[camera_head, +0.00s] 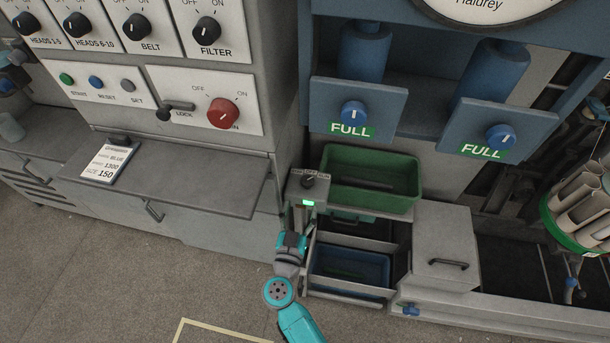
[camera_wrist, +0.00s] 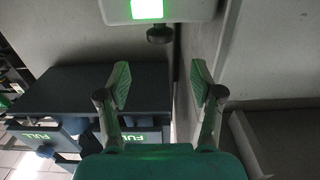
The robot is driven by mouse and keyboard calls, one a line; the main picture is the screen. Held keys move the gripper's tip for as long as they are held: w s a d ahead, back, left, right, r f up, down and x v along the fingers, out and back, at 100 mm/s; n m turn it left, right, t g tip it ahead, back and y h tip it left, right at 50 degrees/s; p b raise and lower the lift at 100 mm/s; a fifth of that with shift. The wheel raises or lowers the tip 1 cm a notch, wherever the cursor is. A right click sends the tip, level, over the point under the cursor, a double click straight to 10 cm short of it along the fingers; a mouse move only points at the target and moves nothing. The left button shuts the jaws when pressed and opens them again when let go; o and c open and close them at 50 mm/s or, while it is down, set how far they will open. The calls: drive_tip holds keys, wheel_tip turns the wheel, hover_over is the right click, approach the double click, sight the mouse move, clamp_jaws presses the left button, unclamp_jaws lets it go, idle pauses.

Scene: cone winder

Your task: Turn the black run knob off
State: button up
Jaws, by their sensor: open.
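A small grey box (camera_head: 308,190) stands at the front left corner of the green bin, with a black knob (camera_head: 309,180) on its top face and a lit green lamp (camera_head: 308,203) on its front. No run label is readable on it. In the wrist view, the box (camera_wrist: 190,9) and its bright green lamp (camera_wrist: 147,8) are at the top edge, with a dark round part (camera_wrist: 160,34) below; I cannot tell if this is the knob. My gripper (camera_wrist: 160,84) is open and empty, apart from the box. In the head view my arm is below the box.
A green bin (camera_head: 368,203) is right of the box, with a blue bin (camera_head: 347,284) below. The left cabinet has a shelf (camera_head: 225,188), several black knobs and a red knob (camera_head: 222,112). Floor is free at the lower left (camera_head: 110,285).

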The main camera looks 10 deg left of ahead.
sight(306, 186)
drive_tip(key=w, duration=1)
drive_tip(key=shift+w+d, duration=0.15)
drive_tip(key=shift+w, duration=0.2)
drive_tip(key=c, duration=1.1)
